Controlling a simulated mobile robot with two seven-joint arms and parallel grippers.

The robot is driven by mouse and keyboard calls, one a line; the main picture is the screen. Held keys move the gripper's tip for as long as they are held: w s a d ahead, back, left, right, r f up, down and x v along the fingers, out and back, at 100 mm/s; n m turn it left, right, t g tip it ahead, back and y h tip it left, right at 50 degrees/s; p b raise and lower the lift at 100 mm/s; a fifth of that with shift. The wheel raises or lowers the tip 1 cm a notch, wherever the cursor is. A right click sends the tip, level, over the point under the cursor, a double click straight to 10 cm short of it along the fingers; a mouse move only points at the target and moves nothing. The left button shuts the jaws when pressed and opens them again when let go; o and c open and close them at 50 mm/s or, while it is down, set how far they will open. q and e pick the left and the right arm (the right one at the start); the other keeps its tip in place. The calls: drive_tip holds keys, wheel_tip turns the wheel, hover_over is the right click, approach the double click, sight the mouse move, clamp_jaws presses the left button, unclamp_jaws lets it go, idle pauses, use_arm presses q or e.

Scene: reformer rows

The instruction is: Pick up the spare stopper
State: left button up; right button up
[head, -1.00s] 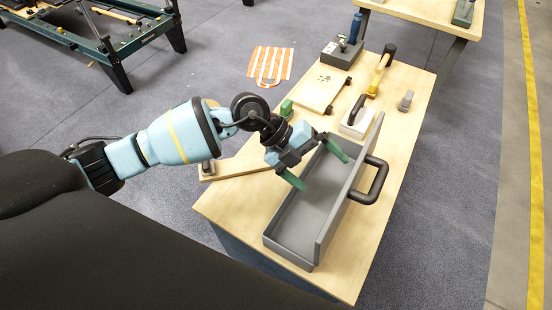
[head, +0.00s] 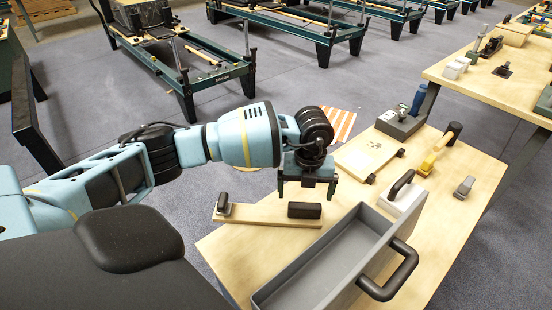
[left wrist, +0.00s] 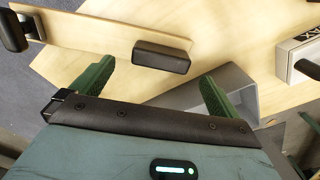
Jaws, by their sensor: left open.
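A black rounded block (head: 304,210), which looks like the spare stopper, lies on or against the right end of a pale wooden board (head: 262,214). It also shows in the left wrist view (left wrist: 161,57), beyond and between my fingertips. I cannot tell whether it is fixed to the board. My left gripper (head: 305,188) is open and empty, pointing down above the block. Its green fingers (left wrist: 158,76) stand apart on either side in the left wrist view, and neither visibly touches the block. My right gripper is not in view.
A grey open tray (head: 268,298) with a black handle (head: 392,272) stands close to the right. Behind it are a white block with a black handle (head: 401,192), a flat wooden panel (head: 367,155), a yellow-handled tool (head: 437,152) and a small grey piece (head: 464,187).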

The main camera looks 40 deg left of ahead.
sight(305, 206)
use_arm(q)
drive_tip(key=shift+d+f+b, duration=0.15)
drive_tip(key=shift+f+b, duration=0.15)
drive_tip(key=shift+f, duration=3.15)
drive_tip(key=c, duration=1.3)
drive_tip(key=shift+o, duration=0.2)
wheel_tip(305, 206, up, 10)
drive_tip(key=shift+r+p, duration=0.1)
drive_tip(key=shift+p, duration=0.45)
